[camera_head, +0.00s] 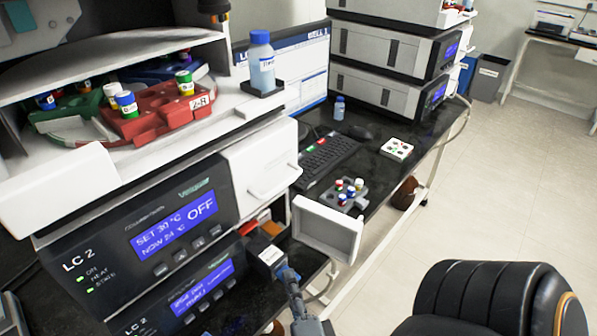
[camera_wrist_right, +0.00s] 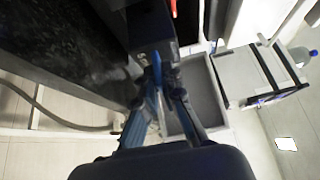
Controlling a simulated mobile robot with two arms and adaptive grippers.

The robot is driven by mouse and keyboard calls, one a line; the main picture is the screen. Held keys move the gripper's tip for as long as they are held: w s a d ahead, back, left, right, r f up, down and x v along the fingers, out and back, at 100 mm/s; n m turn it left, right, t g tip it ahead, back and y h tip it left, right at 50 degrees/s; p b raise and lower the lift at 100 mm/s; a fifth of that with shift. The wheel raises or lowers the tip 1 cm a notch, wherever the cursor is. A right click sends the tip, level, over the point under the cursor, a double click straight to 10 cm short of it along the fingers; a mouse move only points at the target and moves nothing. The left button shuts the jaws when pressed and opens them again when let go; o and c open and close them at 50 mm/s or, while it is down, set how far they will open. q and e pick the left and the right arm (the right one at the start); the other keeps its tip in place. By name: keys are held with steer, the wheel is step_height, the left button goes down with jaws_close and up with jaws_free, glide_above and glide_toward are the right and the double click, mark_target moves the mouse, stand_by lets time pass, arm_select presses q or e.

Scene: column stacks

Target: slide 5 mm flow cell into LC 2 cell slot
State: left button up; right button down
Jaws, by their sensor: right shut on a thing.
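My right gripper (camera_head: 284,272) is low in the middle of the head view, shut on a small dark block with a pale label, which I take to be the flow cell (camera_head: 268,255). In the right wrist view the blue fingers (camera_wrist_right: 162,75) close on the dark block (camera_wrist_right: 150,32). The block is at the open compartment on the right of the LC 2 stack. The cell slot itself is hidden, and I cannot tell whether the block is inside it. My left gripper is not in view.
A white open door (camera_head: 328,230) juts out right of my right gripper. The LC 2 oven module (camera_head: 135,240) stands left, under a tray area with a red vial rack (camera_head: 165,112). A black chair (camera_head: 500,300) stands at lower right.

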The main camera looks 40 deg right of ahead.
mark_target(256, 266)
steer(key=shift+w+r, duration=0.1)
steer(key=shift+w, duration=0.3)
steer(key=shift+w+a, duration=0.1)
steer(key=shift+w, duration=1.4)
steer(key=shift+w+a, duration=0.1)
steer(key=shift+w, duration=0.45)
steer(key=shift+w+a, duration=0.1)
steer(key=shift+w, duration=0.8)
steer(key=shift+w+a, duration=0.1)
steer(key=shift+w, duration=2.05)
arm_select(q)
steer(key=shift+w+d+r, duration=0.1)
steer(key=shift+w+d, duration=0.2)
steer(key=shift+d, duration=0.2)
arm_select(e)
steer(key=shift+f, duration=0.35)
